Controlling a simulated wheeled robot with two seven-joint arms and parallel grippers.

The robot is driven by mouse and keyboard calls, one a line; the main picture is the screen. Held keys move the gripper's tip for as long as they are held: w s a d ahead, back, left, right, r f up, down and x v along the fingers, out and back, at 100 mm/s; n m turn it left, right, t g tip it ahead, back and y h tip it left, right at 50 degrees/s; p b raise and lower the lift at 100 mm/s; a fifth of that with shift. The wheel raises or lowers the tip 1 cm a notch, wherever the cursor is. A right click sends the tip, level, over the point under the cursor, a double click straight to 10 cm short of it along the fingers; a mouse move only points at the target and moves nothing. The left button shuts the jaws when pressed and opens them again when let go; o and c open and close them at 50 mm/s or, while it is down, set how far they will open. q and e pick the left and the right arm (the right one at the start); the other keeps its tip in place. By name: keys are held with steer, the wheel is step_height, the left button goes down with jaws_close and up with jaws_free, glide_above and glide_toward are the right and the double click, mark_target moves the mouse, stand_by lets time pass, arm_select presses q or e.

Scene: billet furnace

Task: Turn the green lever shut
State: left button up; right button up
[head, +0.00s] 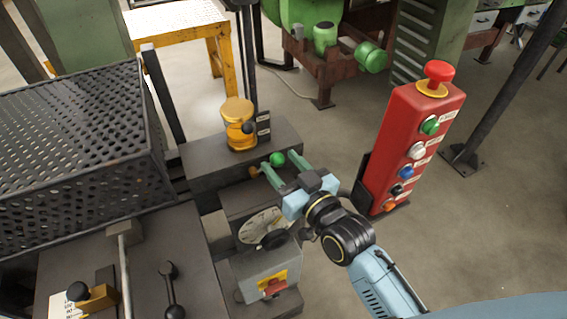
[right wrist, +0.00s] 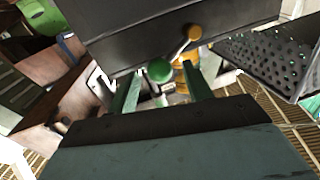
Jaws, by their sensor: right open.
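The green lever has a round green knob (head: 277,159) on a brass-coloured stem, on the front of a dark grey block. In the right wrist view the knob (right wrist: 159,71) shows at the near end of the stem, which slants up and right to a brass pivot (right wrist: 194,33). My right gripper (head: 279,165) is open, with its two green fingers reaching toward the block. The knob appears between the fingertips in both views, with a gap on each side in the wrist view. I cannot tell how deep it lies between them. My left gripper is not in view.
A red button box (head: 408,150) stands right of my right arm. A yellow cylinder (head: 238,122) with a dark knob sits on the block. A round dial (head: 262,226) is below the gripper. A perforated metal guard (head: 75,150) fills the left.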

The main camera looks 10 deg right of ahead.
steer(key=shift+w, duration=0.1)
steer(key=shift+c, duration=0.4)
jaws_close()
